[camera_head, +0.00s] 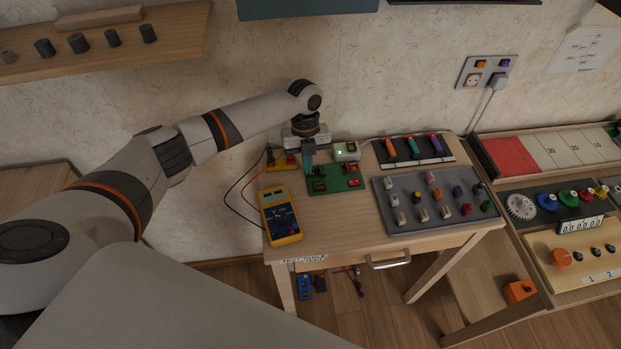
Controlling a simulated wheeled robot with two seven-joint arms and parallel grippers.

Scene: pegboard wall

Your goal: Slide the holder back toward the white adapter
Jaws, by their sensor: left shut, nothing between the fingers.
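A small white box with a green light (346,151), which looks like the white adapter, stands at the back of the table. A dark tray holding several coloured pieces (440,158) lies to its right. A green board with red parts (350,183) lies in front of the box. I cannot tell for sure which of these is the holder. My left gripper (309,172) points down with teal fingers, shut and empty, at the back left of the green board. It is left of the white box. I cannot tell whether its tips touch the board. My right gripper is out of view.
A yellow multimeter (280,214) with leads lies at the table's left. A yellow piece (280,164) sits left of my gripper. A grey board with several knobs (383,183) fills the table's right. A white cable runs to a wall socket (487,73).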

